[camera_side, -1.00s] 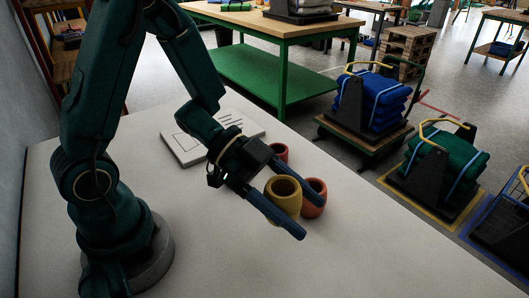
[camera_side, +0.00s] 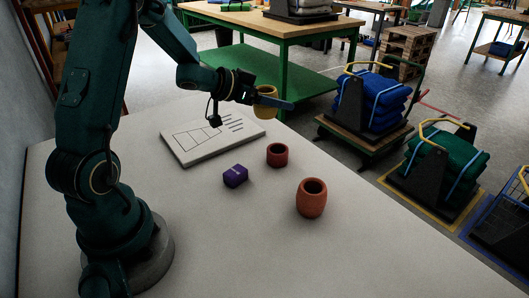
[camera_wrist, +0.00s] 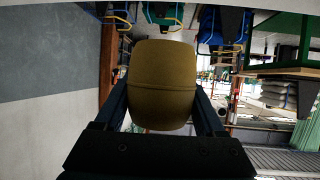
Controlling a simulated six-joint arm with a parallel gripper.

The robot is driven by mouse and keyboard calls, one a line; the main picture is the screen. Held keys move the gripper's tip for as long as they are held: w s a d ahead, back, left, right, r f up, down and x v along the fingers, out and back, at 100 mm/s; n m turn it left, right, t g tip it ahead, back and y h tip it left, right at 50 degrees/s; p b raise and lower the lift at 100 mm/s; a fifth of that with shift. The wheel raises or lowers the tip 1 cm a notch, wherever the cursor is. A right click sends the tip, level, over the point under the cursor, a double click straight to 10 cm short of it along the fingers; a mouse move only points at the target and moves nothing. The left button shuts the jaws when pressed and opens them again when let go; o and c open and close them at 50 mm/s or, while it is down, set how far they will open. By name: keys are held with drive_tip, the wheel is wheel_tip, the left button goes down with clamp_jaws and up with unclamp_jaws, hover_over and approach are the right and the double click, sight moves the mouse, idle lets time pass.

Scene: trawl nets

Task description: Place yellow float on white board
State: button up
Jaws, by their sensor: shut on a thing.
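My gripper (camera_side: 268,100) is shut on the yellow float (camera_side: 264,107) and holds it up in the air, near the far right end of the white board. In the wrist view the yellow float (camera_wrist: 163,85) sits between the two fingers of my gripper (camera_wrist: 165,95). The white board (camera_side: 197,150) lies flat on the table, with dark lines and boxes drawn on it. Its far right part is close to the float in the side view; how high the float is above it is hard to tell.
A dark red float (camera_side: 277,155), an orange-red float (camera_side: 311,198) and a purple block (camera_side: 235,176) stand on the pale table (camera_side: 220,240), right and front of the board. The table's near part is clear. Carts with net bundles stand on the floor beyond.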

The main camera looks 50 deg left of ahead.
sight(242, 124)
drive_tip(key=a+f+n+y, duration=0.1)
drive_tip(key=a, duration=0.3)
drive_tip(key=s+a+f+n+y, duration=0.1)
drive_tip(key=a+f+n+y, duration=0.1)
drive_tip(key=a, duration=0.2)
drive_tip(key=s+a+f+n+y, duration=0.1)
drive_tip(key=a, duration=0.3)
drive_tip(key=shift+s+a+f+n+y, duration=0.15)
drive_tip(key=shift+a+f+n+y, duration=0.15)
drive_tip(key=shift+a+y, duration=0.1)
drive_tip(key=shift+f, duration=2.15)
drive_tip(key=shift+f, duration=0.1)
drive_tip(key=o, duration=1.3)
